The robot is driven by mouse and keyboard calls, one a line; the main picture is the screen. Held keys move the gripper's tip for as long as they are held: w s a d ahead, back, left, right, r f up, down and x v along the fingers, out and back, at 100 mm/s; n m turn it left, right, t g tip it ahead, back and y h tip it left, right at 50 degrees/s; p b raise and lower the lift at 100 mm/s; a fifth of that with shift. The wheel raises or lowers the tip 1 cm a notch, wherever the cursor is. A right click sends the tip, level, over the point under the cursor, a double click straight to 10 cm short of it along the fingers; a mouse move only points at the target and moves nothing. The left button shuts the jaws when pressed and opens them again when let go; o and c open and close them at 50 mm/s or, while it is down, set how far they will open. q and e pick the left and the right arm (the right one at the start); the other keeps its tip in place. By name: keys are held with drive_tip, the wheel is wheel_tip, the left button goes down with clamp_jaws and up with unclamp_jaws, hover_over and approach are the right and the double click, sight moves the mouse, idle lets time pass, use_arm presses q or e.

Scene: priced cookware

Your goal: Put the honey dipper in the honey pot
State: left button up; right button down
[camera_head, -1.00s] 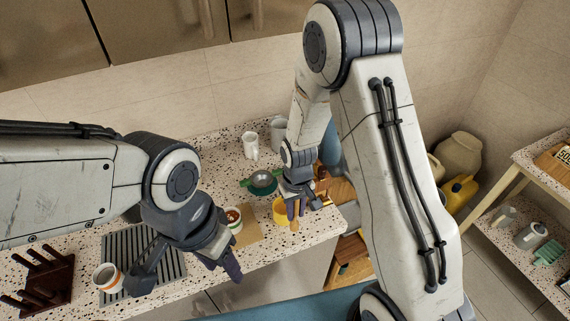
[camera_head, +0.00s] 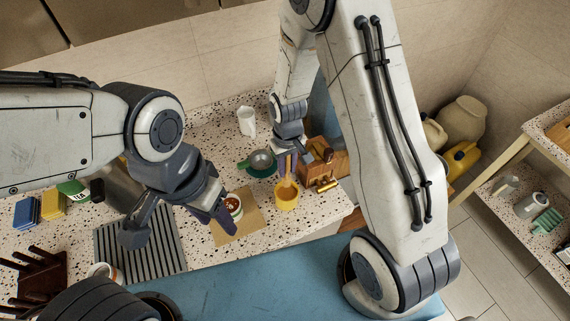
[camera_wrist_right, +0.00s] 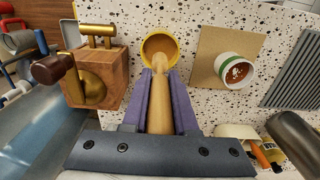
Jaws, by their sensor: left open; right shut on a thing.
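The yellow honey pot (camera_head: 287,200) stands upright on the speckled counter, its mouth open upward. My right gripper (camera_head: 287,167) is directly above it, shut on the wooden honey dipper (camera_head: 288,180), which points down at the pot. In the right wrist view the dipper (camera_wrist_right: 160,118) lies between the purple fingers (camera_wrist_right: 160,100), and its far end overlaps the mouth of the pot (camera_wrist_right: 146,48). I cannot tell how deep its tip is in the pot. My left gripper (camera_head: 176,224) is open and empty over the counter at the left.
A white-and-green cup (camera_head: 236,208) with reddish contents stands on a brown board (camera_head: 240,229), left of the pot. A wooden box with brass parts (camera_head: 328,166) is close on the pot's right. A green-handled pan (camera_head: 260,161) is behind. A ridged grey mat (camera_head: 155,262) lies left.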

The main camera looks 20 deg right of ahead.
sight(287, 184)
wheel_tip(287, 184, down, 9)
drive_tip(key=b, duration=0.6)
drive_tip(key=shift+f+b, duration=0.15)
drive_tip(key=shift+b, duration=0.2)
drive_tip(key=shift+c, duration=0.7)
unclamp_jaws()
drive_tip(key=shift+r, duration=0.25)
drive_tip(key=shift+f, duration=0.1)
